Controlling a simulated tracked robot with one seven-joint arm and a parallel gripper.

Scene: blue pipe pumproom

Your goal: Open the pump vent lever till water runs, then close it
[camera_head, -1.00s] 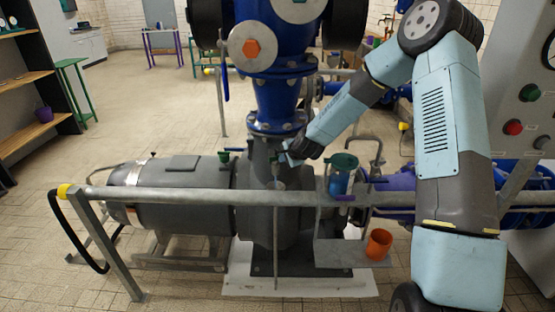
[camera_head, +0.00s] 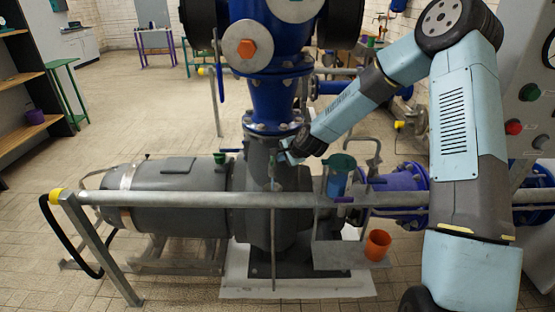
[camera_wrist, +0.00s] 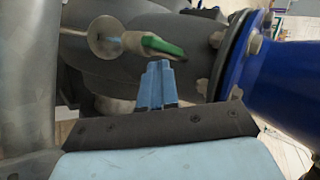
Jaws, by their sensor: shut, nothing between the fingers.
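The vent lever (camera_wrist: 162,45) is a green handle on a pale fitting, on the grey pump casing (camera_wrist: 190,70) in the wrist view. My gripper (camera_wrist: 160,66) is shut and empty, its blue fingertips just below the lever in the picture. I cannot tell whether they touch it. A round metal disc or cup (camera_wrist: 106,38) lies left of the lever. In the head view my gripper (camera_head: 284,157) is at the upper right of the pump casing (camera_head: 255,185); the lever is too small there to make out clearly. I see no running water.
A grey rail (camera_head: 180,198) with a yellow end crosses in front of the pump. The blue pipe (camera_head: 272,95) rises above the pump. A control panel (camera_head: 525,110) stands far right.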

